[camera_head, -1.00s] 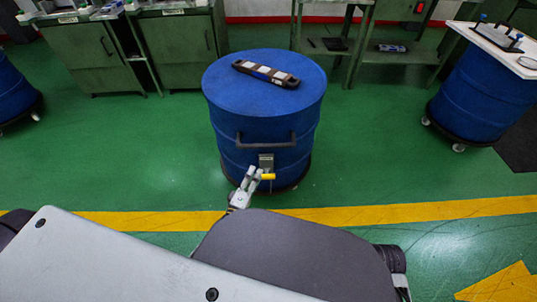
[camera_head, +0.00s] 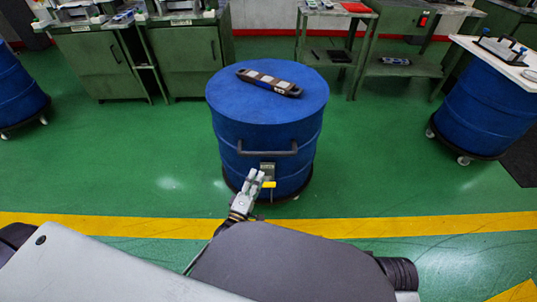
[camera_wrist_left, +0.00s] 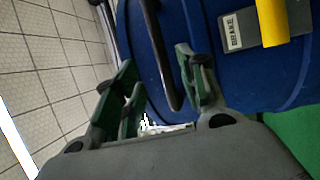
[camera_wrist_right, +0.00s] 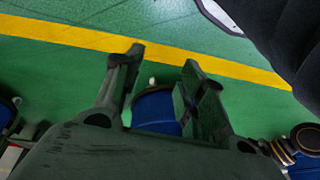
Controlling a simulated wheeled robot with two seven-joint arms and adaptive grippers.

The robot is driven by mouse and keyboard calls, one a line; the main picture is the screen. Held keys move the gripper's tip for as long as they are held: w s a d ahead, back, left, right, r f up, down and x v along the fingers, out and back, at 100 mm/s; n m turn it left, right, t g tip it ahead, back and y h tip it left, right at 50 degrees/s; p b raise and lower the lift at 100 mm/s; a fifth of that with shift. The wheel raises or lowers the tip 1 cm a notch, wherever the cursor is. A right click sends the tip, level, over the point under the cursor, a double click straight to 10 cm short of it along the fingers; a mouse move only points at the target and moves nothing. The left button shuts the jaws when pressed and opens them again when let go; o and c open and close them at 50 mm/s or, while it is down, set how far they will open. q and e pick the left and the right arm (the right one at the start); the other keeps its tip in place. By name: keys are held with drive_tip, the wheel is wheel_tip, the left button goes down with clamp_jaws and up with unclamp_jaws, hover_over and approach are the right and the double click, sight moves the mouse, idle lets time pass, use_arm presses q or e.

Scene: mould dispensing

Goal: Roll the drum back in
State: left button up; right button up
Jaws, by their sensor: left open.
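The blue drum (camera_head: 266,125) stands upright on a dark wheeled base in the middle of the head view. A dark bar handle (camera_head: 267,151) crosses its near side. Below it is a grey brake box (camera_head: 267,168) with a yellow lever (camera_head: 269,185). My left gripper (camera_head: 256,177) is open at the drum's near side, just left of the lever and below the handle. In the left wrist view, the handle (camera_wrist_left: 157,50) appears between the parted fingers; contact cannot be told. My right gripper (camera_wrist_right: 164,58) is open and empty, above the floor; the head view does not show it.
A dark oblong device (camera_head: 269,82) lies on the drum's top. Green cabinets (camera_head: 188,60) and a green table (camera_head: 335,55) stand behind. Another blue drum (camera_head: 485,110) under a white board stands right, one more (camera_head: 15,90) left. Green floor between them is clear; a yellow line (camera_head: 400,228) crosses in front.

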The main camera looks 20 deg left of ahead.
sight(268, 155)
use_arm(q)
drive_tip(key=b+x, duration=0.2)
drive_tip(key=x, duration=0.9)
drive_tip(key=shift+w+b, duration=0.35)
drive_tip(key=shift+w+r, duration=0.1)
drive_tip(key=shift+w, duration=0.15)
use_arm(e)
drive_tip(key=f, duration=0.1)
drive_tip(key=a, duration=0.1)
drive_tip(key=f+y, duration=0.1)
drive_tip(key=shift+w+a+f+t, duration=0.3)
drive_tip(key=shift+a+t, duration=0.05)
drive_tip(key=shift+t, duration=0.05)
use_arm(q)
drive_tip(key=shift+c, duration=0.5)
use_arm(e)
drive_tip(key=shift+r, duration=0.1)
use_arm(q)
drive_tip(key=shift+c, duration=1.2)
clamp_jaws()
use_arm(e)
drive_tip(key=shift+d, duration=0.1)
